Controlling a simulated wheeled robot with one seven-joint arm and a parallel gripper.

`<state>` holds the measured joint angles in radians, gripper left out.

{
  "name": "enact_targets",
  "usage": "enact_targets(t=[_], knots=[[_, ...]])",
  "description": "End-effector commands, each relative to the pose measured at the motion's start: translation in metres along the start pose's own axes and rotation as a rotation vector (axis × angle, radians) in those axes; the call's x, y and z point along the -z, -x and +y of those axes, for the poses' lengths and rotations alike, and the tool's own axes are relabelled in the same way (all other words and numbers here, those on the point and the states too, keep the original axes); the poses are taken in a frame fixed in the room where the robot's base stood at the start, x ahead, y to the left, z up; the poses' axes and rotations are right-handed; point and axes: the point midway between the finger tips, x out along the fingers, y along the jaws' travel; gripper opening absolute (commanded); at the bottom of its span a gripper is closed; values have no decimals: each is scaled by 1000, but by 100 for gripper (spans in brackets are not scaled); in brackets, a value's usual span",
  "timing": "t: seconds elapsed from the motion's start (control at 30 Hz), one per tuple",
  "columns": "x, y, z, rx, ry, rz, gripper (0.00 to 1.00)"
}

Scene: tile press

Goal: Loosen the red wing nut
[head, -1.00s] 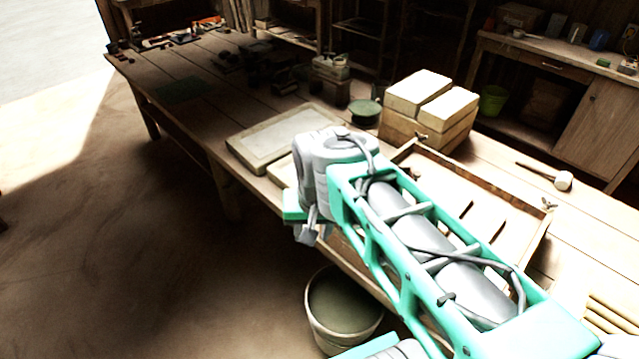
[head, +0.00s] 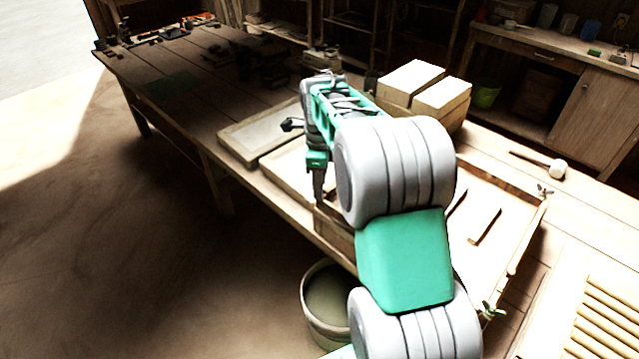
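No wing nut that looks red shows. A wooden press frame (head: 526,242) lies on the bench, partly covered by my arm. A greyish wing nut (head: 544,190) stands at its far right corner, and a greenish wing nut (head: 490,311) at its near right corner. The frame's left corners are mostly hidden behind my arm. My gripper (head: 319,200) points down over the left end of the frame, near the bench's front edge. Its fingers are small and overlap in this view, so their opening and any contact cannot be told.
Pale blocks (head: 440,97) stand stacked behind the frame. A flat framed slab (head: 255,135) lies to the left. A mallet (head: 555,168) lies at the right, and a slatted rack (head: 600,320) at the near right. A bucket (head: 318,325) stands below the bench edge.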

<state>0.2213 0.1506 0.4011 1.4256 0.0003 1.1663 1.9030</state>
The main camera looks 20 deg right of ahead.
Motion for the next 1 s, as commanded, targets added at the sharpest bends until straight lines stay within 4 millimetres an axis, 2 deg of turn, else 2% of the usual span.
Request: enact_targets(t=[0.3,0.77,1.0], knots=[[0,-6,0,1,1,0,37],[0,-5,0,2,2,-1,0],[0,-5,0,2,2,-1,0]])
